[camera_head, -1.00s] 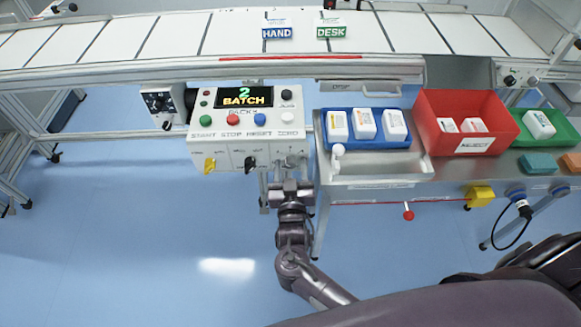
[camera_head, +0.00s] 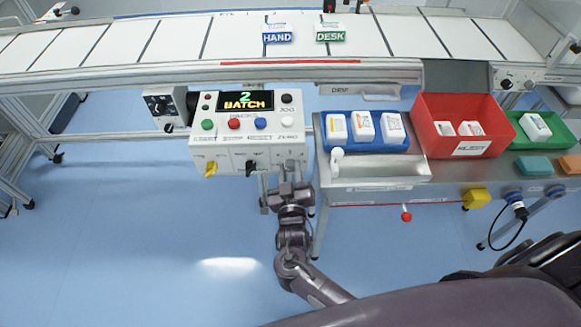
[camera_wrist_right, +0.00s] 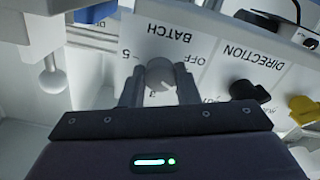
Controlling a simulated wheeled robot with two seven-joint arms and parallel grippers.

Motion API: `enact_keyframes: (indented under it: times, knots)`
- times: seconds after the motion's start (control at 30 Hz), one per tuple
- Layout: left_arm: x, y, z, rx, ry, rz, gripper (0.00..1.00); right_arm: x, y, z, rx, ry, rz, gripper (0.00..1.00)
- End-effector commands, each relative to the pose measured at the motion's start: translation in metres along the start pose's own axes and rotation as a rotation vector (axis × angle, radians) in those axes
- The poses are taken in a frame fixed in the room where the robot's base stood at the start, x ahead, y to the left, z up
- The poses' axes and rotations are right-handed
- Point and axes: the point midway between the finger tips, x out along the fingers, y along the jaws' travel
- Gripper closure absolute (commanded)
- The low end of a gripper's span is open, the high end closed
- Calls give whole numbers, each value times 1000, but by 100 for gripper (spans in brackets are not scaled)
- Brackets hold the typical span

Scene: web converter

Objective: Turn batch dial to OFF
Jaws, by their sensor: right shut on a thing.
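The batch dial (camera_wrist_right: 160,76) is a grey knob on the white control box (camera_head: 228,152). In the wrist view it sits between the fingers of my right gripper (camera_wrist_right: 159,88), which is shut on it. The BATCH label and the printed OFF, 5 and 3 marks around the dial appear upside down there. I cannot clearly tell which mark the knob points to. In the head view my right gripper (camera_head: 290,178) is at the right end of the box's lower front. The box display (camera_head: 245,101) reads 2 BATCH. My left gripper is not in view.
A black direction knob (camera_wrist_right: 248,91) and a yellow knob (camera_wrist_right: 304,108) are beside the dial. Coloured push buttons (camera_head: 234,124) sit on the box top. A steel bench with a blue tray (camera_head: 350,144) and red bin (camera_head: 464,108) is at right. The conveyor (camera_head: 130,42) runs behind.

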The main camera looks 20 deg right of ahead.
Motion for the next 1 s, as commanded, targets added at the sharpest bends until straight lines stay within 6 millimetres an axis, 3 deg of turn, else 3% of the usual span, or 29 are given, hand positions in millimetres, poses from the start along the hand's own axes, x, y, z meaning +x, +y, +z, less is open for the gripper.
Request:
enact_keyframes:
  times: [0.5,1.0]
  knots:
    - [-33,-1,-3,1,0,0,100,0,1,-2,-441,-1,-1,95]
    - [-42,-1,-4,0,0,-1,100,0,0,0,-630,-1,-2,95]
